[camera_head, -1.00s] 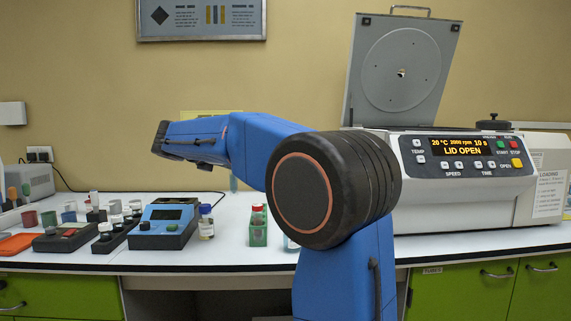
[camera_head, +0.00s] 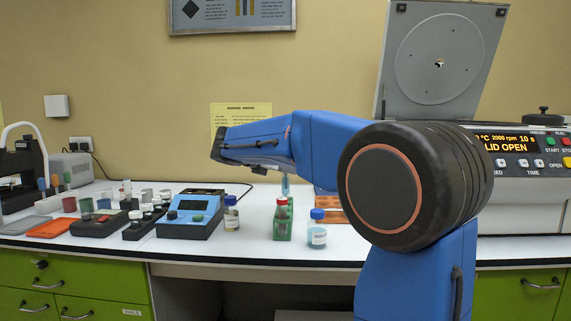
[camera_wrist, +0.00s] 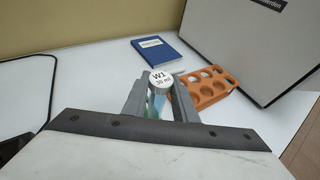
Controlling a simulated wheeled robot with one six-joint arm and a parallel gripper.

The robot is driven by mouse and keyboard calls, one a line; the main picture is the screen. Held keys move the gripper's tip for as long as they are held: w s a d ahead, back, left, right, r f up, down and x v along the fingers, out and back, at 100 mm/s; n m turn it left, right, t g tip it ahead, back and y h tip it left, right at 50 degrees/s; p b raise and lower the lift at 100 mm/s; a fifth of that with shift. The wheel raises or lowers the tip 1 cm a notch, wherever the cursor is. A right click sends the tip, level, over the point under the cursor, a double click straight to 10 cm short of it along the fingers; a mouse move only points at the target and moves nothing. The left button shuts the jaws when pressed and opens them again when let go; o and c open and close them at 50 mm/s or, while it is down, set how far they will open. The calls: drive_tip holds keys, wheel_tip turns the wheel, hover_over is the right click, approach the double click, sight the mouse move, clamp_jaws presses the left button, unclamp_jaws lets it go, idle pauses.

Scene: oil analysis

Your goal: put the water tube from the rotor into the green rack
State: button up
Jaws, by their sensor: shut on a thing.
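My gripper (camera_wrist: 160,88) is shut on the water tube (camera_wrist: 160,78), whose white cap reads "W1 30 ml" in the wrist view. In the head view the tube's pale blue lower part (camera_head: 285,186) hangs upright below my arm, which hides the gripper. The green rack (camera_head: 283,229) stands on the bench below the tube in that picture, with a red-capped tube (camera_head: 282,202) in it. Whether the held tube is directly over a rack hole cannot be told. The centrifuge (camera_head: 525,205) has its lid up; its rotor is out of sight.
A blue-capped bottle (camera_head: 317,232) stands right of the green rack. An orange rack (camera_wrist: 212,84) with empty holes is behind it, near a blue book (camera_wrist: 160,50). A yellowish vial (camera_head: 231,215) and a blue instrument (camera_head: 190,218) stand to the left.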

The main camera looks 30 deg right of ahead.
sight(283, 189)
drive_tip(key=shift+f, duration=3.55)
drive_tip(key=o, duration=1.1)
drive_tip(key=shift+a, duration=0.1)
drive_tip(key=v, duration=1.7)
drive_tip(key=shift+s+a+r, duration=0.1)
drive_tip(key=shift+s+a, duration=0.05)
drive_tip(key=shift+s, duration=0.05)
